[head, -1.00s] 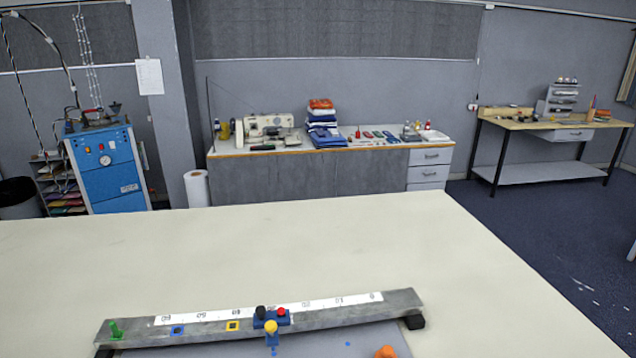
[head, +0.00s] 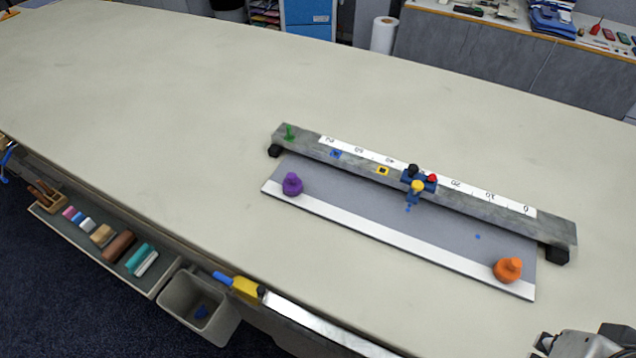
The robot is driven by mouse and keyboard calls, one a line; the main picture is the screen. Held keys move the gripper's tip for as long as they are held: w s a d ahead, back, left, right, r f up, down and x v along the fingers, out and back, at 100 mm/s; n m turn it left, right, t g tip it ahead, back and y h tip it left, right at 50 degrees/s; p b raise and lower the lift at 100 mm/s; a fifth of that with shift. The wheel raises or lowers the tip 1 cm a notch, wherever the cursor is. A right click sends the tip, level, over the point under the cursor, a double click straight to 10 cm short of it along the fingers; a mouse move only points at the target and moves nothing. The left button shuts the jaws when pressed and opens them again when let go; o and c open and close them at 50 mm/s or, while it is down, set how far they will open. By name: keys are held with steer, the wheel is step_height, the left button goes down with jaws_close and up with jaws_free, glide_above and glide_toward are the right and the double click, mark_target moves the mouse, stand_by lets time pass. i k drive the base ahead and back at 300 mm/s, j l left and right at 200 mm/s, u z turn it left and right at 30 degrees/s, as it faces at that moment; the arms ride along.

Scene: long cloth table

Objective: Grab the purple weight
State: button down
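The purple weight (head: 292,184) is a small knobbed piece standing on the left end of the grey board (head: 330,189) in the head view. An orange weight (head: 508,270) of similar shape stands at the board's right end. Part of my arm shows at the bottom right corner, well to the right of the purple weight and apart from it. My gripper's fingertips cannot be made out there, so I cannot see whether it is open or shut. Nothing touches or covers the purple weight.
A grey beam (head: 470,203) with a number scale and blue, yellow and green fittings runs along the board's far side. The cloth table (head: 180,110) is otherwise clear. A side tray (head: 100,240) and a grey bin (head: 198,308) hang along the near edge.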

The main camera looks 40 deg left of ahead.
mark_target(292, 186)
steer(key=u, duration=1.75)
steer(key=i+j+z, duration=0.25)
steer(key=j, duration=0.35)
steer(key=i+j+z, duration=0.25)
steer(key=j, duration=0.4)
steer(key=i+j+z, duration=0.15)
steer(key=i+j, duration=0.1)
steer(key=j, duration=0.1)
